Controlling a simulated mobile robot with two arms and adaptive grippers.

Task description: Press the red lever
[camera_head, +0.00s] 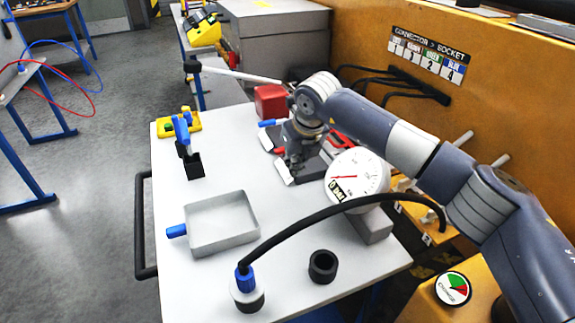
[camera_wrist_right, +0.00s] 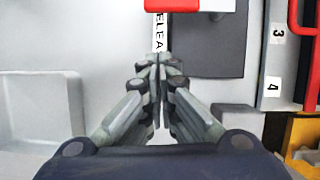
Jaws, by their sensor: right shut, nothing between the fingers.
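A red piece that looks like the red lever (camera_head: 279,150) shows beside my right gripper on a dark grey block on the table. My left gripper is not in view.
A white gauge (camera_head: 357,177) stands right of the gripper, with a black hose (camera_head: 330,212) in front. A grey tray (camera_head: 222,224), a black ring (camera_head: 323,266) and a red box (camera_head: 270,101) are on the table. A red curved handle (camera_wrist_right: 293,18) is nearby.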

